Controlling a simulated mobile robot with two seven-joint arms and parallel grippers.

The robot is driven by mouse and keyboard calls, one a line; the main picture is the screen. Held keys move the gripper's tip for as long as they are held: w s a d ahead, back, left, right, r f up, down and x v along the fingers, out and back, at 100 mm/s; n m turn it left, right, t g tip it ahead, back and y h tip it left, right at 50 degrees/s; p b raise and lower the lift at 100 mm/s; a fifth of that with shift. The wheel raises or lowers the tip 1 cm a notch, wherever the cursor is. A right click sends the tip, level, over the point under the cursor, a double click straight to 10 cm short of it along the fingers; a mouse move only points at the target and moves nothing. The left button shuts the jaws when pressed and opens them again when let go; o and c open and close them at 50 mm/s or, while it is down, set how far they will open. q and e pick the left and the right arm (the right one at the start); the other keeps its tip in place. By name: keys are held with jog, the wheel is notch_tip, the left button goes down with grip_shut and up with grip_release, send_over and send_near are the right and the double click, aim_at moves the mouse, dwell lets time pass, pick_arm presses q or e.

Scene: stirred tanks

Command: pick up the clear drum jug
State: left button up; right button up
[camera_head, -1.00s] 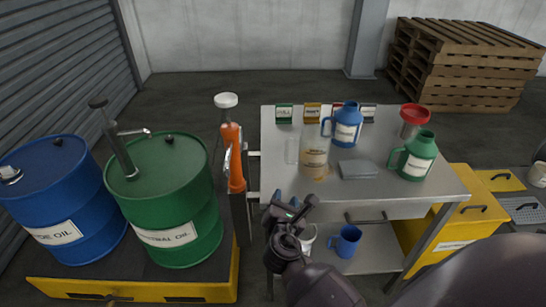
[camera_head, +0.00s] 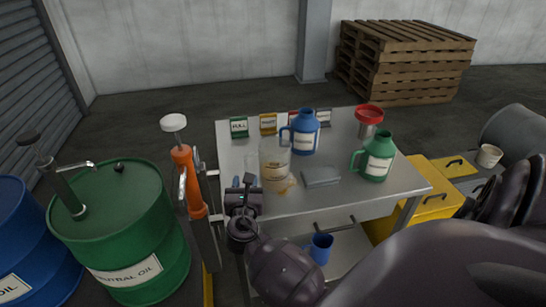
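The clear drum jug (camera_head: 274,163) stands upright on the metal workbench (camera_head: 331,199), near its left side. It is see-through with a pale label, and a brownish stain lies on the bench by its base. My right gripper (camera_head: 243,182), whose arm comes in from the lower right, is at the bench's front left edge, in front and left of the jug. Its two fingertips look apart with nothing held between them. It appears not to touch the jug. My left gripper is out of view.
A small clear beaker (camera_head: 251,170) stands just left of the jug. An orange hand pump (camera_head: 188,180) and green drum (camera_head: 119,230) stand left of the bench.

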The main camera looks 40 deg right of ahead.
jog(key=x, duration=0.3)
jog(key=shift+w+d+f, duration=0.2)
jog(key=shift+w+f, duration=0.05)
jog(key=shift+f, duration=0.05)
jog(key=shift+w+d+r+b, duration=0.1)
jog(key=shift+w+d+b, duration=0.2)
jog(key=shift+w+d, duration=0.05)
jog(key=shift+c, duration=0.4)
grip_shut()
